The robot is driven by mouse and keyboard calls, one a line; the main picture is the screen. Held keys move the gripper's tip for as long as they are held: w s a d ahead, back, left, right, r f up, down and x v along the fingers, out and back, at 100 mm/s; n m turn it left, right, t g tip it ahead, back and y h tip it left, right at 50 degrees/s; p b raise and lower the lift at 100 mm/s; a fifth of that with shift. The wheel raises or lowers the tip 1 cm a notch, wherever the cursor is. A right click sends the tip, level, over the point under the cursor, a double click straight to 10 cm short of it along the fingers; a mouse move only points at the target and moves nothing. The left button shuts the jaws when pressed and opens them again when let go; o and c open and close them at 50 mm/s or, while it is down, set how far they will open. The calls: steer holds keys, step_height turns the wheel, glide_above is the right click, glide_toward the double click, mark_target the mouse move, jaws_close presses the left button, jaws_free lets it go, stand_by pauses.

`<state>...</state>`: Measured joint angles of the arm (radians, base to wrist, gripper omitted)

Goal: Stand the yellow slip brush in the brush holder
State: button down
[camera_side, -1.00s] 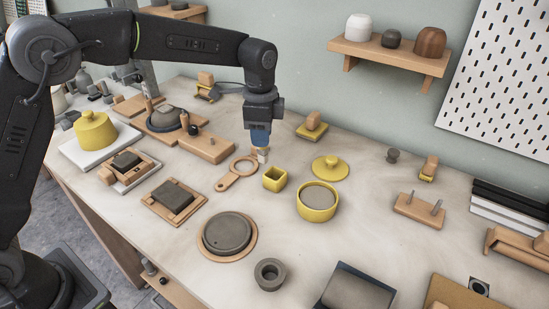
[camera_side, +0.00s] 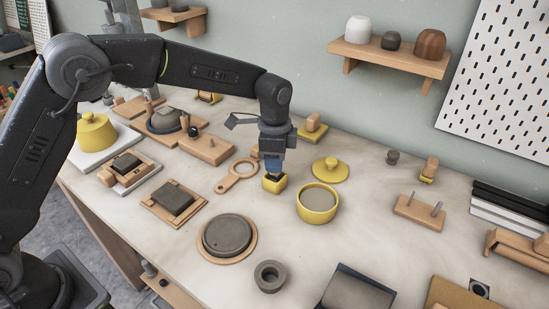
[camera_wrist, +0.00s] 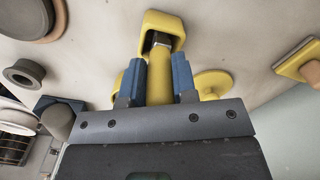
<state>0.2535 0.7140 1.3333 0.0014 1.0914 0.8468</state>
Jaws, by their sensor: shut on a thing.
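The brush holder is a small yellow square cup (camera_side: 274,185) on the table, just left of the yellow pot. In the wrist view the holder (camera_wrist: 177,24) is straight ahead of my fingers, its opening facing them. My gripper (camera_wrist: 158,82) is shut on the yellow slip brush (camera_wrist: 160,78), whose yellow handle lies between the two blue fingers. The brush's dark far end reaches the holder's mouth and appears to be inside it. Its tip is hidden. In the side view my gripper (camera_side: 273,165) points down over the holder, and most of the brush is hidden by the fingers.
The yellow pot (camera_side: 318,203) stands close to the right, its lid (camera_side: 330,169) behind it. A wooden ring tool (camera_side: 238,174) lies to the left. A grey disc on a wooden bat (camera_side: 228,235) is in front. A wooden stand with two pegs (camera_side: 420,210) is farther right.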

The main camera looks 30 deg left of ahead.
steer(key=c, duration=0.9)
jaws_free()
step_height(320, 180, up, 12)
steer(key=shift+r, duration=0.15)
steer(key=shift+s+r, duration=0.1)
steer(key=s+a+r+n+t, duration=0.1)
steer(key=s+a+r+n, duration=0.2)
steer(key=s, duration=0.4)
steer(key=s+a+r+n+t, duration=0.2)
steer(key=s+a+n, duration=0.15)
steer(key=s, duration=0.35)
steer(key=s+a+r+n+t, duration=0.1)
steer(key=s+a+r+n, duration=0.1)
steer(key=s+a, duration=0.3)
steer(key=s+a+f+n+t, duration=0.1)
steer(key=s+f+n, duration=0.3)
steer(key=s, duration=0.6)
steer(key=shift+s+a+f+t, duration=0.25)
steer(key=shift+a+f+t, duration=0.05)
steer(key=shift+f, duration=0.35)
